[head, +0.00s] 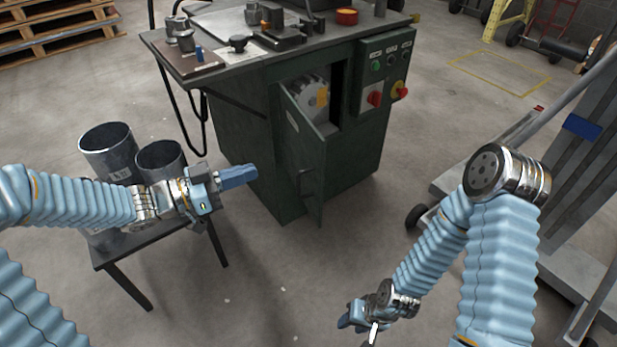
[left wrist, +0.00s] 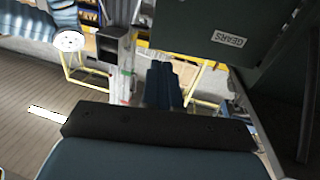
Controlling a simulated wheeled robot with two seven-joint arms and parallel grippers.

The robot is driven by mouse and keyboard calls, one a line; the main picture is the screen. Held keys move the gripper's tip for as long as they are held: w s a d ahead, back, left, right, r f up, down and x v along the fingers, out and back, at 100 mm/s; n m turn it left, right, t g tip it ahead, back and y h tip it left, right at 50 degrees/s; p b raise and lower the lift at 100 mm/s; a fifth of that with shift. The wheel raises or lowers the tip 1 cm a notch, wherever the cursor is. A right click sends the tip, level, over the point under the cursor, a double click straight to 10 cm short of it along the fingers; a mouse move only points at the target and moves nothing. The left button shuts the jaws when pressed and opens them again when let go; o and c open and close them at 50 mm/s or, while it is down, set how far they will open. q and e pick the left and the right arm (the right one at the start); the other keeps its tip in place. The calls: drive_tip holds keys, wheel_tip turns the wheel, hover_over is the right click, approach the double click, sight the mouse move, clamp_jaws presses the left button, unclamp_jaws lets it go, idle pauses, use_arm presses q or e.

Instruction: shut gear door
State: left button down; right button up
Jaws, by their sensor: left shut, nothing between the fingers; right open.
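The gear door (head: 303,152) is a dark green panel on the front of the green machine cabinet (head: 240,139). It stands partly open, swung outward, with gears (head: 311,96) showing in the opening behind it. Its handle (head: 306,178) is on the outer face. In the left wrist view the door (left wrist: 222,30) is at the top, with a "GEARS" label. My left gripper (head: 238,177) is shut and empty, to the left of the door and apart from it. Its blue fingers (left wrist: 161,86) show in the left wrist view. My right gripper (head: 358,325) is open, low at the bottom, away from the door.
Metal duct pieces (head: 108,153) stand on a small dark table (head: 135,246) at the left, under my left arm. A control panel (head: 385,73) with buttons is right of the opening. A grey wheeled cart (head: 560,205) stands at the right. The floor before the door is clear.

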use_arm(q)
approach(321, 153)
drive_tip(key=shift+m+g, duration=0.3)
drive_tip(key=shift+m, duration=0.1)
drive_tip(key=x, duration=0.7)
drive_tip(key=shift+w+a+r+b, duration=0.1)
drive_tip(key=shift+w+a+b, duration=0.05)
drive_tip(key=shift+b, duration=0.15)
